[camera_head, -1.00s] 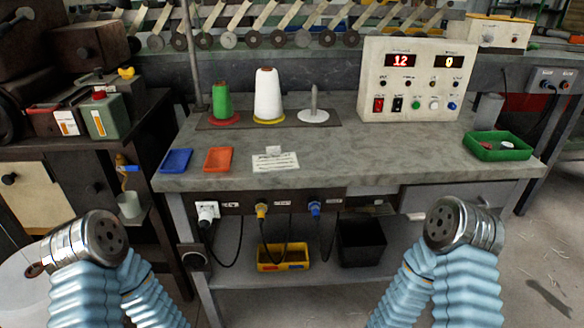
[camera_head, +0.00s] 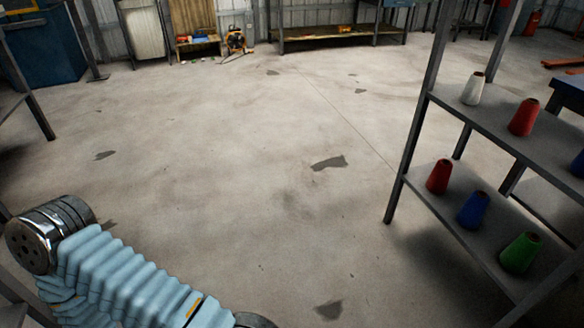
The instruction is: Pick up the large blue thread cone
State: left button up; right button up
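A blue thread cone (camera_head: 473,210) stands upright on the lower board of a metal rack (camera_head: 497,122) at the right, between a red cone (camera_head: 439,177) and a green cone (camera_head: 520,253). Another blue cone (camera_head: 579,163) is cut off by the right edge on the upper board. I cannot tell which blue cone is the large one. My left arm shows at lower left, but its gripper is out of view. My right gripper is not in view. Both blue cones are far from the visible arm.
A white cone (camera_head: 474,88) and another red cone (camera_head: 524,117) stand on the rack's upper board. Open concrete floor (camera_head: 240,170) fills the middle. A low bench (camera_head: 340,33) stands along the back wall. A rack post stands at the rack's near left side.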

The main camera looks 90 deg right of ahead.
aim_at(470, 215)
jog(key=k+l+z, duration=0.1)
jog(key=z, duration=4.15)
jog(key=l, duration=0.1)
